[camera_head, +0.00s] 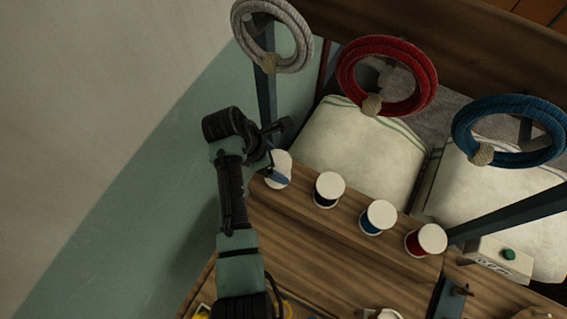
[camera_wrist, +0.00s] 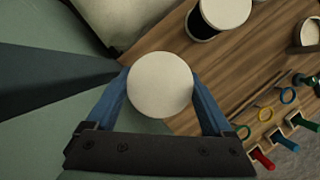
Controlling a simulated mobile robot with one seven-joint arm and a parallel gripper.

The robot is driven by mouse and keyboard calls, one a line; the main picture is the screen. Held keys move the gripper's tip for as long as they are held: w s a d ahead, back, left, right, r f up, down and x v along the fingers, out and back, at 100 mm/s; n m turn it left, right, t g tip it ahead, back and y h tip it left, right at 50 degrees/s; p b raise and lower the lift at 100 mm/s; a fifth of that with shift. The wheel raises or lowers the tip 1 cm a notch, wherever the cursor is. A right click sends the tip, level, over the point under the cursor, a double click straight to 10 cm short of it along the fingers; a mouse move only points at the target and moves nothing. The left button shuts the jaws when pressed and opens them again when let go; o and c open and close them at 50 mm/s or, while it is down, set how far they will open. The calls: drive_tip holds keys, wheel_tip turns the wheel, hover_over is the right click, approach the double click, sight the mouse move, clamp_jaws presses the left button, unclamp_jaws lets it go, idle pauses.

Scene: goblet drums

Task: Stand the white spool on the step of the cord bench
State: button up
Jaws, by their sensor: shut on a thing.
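The white spool (camera_head: 280,161) is at the left end of a row of spools in the head view. Its round white top (camera_wrist: 160,84) fills the space between my blue fingers in the wrist view. My gripper (camera_head: 274,174) is shut on it; in the wrist view the gripper (camera_wrist: 161,90) has one finger on each side. The cord bench (camera_head: 310,249) has a raised wooden step along its back, and the spool is by the step's left end. The top hides the spool's base, so I cannot tell whether it touches the wood.
A black spool (camera_head: 328,189), a blue spool (camera_head: 377,217) and a red spool (camera_head: 426,240) stand along the step to the right. Grey, red (camera_head: 424,75) and blue rope coils hang above. A post rises close to my gripper. Pale cushions lie behind the bench.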

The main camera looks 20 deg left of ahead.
drive_tip(key=shift+w+d+r, duration=0.1)
drive_tip(key=shift+w+d, duration=0.15)
drive_tip(key=shift+d, duration=0.15)
drive_tip(key=p+x, duration=0.1)
drive_tip(key=x, duration=0.1)
drive_tip(key=shift+f, duration=0.9)
drive_tip(key=shift+f, duration=0.2)
drive_tip(key=o, duration=1.3)
drive_tip(key=shift+r, duration=0.25)
drive_tip(key=v, duration=1.2)
drive_tip(key=shift+s+a+f+b, duration=0.1)
drive_tip(key=shift+s+b, duration=0.05)
drive_tip(key=shift+b, duration=0.2)
